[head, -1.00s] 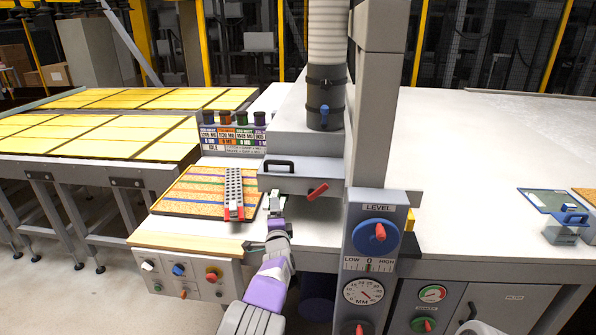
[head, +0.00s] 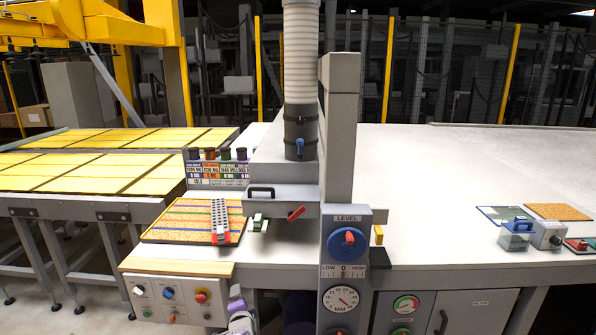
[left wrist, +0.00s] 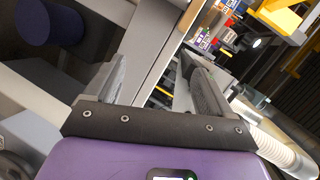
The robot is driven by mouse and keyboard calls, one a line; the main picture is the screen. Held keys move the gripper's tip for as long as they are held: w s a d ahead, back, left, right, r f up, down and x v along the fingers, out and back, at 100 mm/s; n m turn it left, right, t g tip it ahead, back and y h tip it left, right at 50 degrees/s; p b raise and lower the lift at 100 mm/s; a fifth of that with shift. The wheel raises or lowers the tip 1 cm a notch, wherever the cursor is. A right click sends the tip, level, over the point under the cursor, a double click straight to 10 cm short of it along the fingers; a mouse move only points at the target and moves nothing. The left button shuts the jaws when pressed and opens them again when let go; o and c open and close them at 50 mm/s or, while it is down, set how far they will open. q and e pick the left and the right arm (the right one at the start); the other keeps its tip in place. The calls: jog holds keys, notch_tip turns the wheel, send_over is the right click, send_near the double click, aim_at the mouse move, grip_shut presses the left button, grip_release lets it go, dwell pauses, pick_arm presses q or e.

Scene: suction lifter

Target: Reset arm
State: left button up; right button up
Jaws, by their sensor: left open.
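My left gripper (head: 236,290) is low in the head view, in front of the work table's front edge, with its purple wrist below it. In the left wrist view its two grey fingers (left wrist: 154,62) stand apart with nothing held between them. A small green-and-white piece (head: 259,223) sits under the lifter's black handle (head: 261,191). My right gripper is out of view.
A cork board (head: 180,222) with a perforated bar (head: 220,215) lies on the table. A control box (head: 168,300) with knobs is at the front left. The level panel (head: 347,240) stands right of my left gripper. The white tabletop (head: 430,190) is mostly clear.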

pick_arm(q)
jog(key=s+a+f+n+g+h, duration=0.15)
jog(key=s+f+n+g, duration=0.55)
jog(key=s+f, duration=1.4)
jog(key=s+d+f+n+g+h, duration=0.1)
jog(key=s+d+n+g+h, duration=0.1)
jog(key=s, duration=0.6)
jog(key=s+d+f+n+g+h, duration=0.1)
jog(key=s+d+n+g, duration=0.1)
jog(key=s, duration=0.7)
jog(key=s+d+f+n+g+h, duration=0.1)
jog(key=s+d+n, duration=0.3)
jog(key=s, duration=0.5)
jog(key=shift+d+f+g+h, duration=0.35)
jog(key=shift+d+g+h, duration=0.45)
jog(key=shift+d+h, duration=0.1)
jog(key=shift+w, duration=0.1)
